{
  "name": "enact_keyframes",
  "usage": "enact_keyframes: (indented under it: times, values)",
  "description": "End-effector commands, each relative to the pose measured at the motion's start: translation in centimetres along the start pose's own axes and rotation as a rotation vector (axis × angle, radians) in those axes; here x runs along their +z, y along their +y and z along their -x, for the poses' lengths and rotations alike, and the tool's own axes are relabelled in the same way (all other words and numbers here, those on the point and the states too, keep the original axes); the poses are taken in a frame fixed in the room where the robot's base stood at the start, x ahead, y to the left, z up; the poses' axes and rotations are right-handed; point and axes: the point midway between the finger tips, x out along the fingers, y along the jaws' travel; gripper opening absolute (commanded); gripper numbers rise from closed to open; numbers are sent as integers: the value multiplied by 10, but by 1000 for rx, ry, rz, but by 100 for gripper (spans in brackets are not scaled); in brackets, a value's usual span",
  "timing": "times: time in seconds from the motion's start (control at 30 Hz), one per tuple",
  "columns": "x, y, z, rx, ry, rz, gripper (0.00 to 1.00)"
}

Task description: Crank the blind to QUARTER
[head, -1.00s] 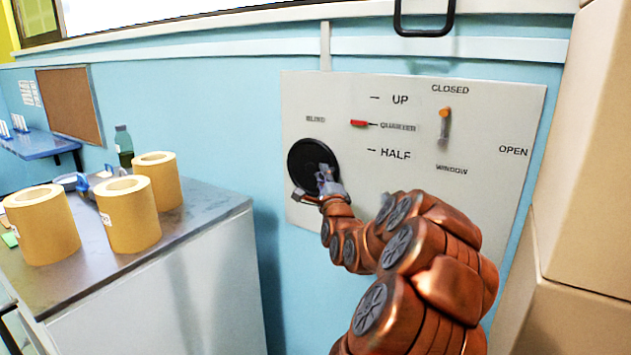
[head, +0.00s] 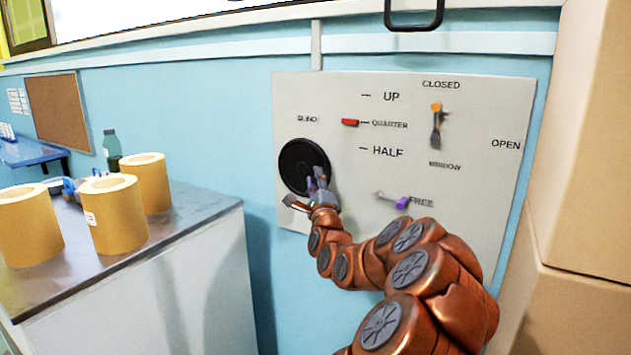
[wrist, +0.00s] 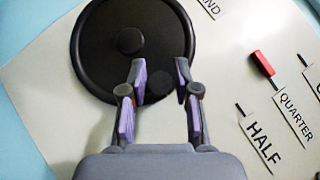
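The blind's crank is a black round wheel (head: 304,167) on the grey wall panel, under the BLIND label. In the wrist view the wheel (wrist: 105,40) shows a centre hub and a dark round knob (wrist: 161,83) near its lower edge. My gripper (head: 319,180) is at the wheel's lower right. In the wrist view its fingers (wrist: 161,68) are apart on either side of the knob, with small gaps visible; I cannot tell whether they touch it. The red pointer (head: 350,122) is level with the QUARTER mark (head: 389,125), between UP and HALF.
An orange-tipped window lever (head: 436,125) and a purple-tipped lever (head: 393,200) by FREE are on the same panel. A counter (head: 190,215) with kraft rolls (head: 113,215) stands at left. Tan boxes (head: 580,180) rise at right.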

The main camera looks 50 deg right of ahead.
Motion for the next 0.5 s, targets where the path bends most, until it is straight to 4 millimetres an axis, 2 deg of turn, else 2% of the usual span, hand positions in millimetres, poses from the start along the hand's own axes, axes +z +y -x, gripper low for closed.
enact_keyframes:
  times: [0.1,0.5]
  values:
    - [0,0,0,-1,0,0,44]
    - [-1,-1,4,-2,1,0,44]
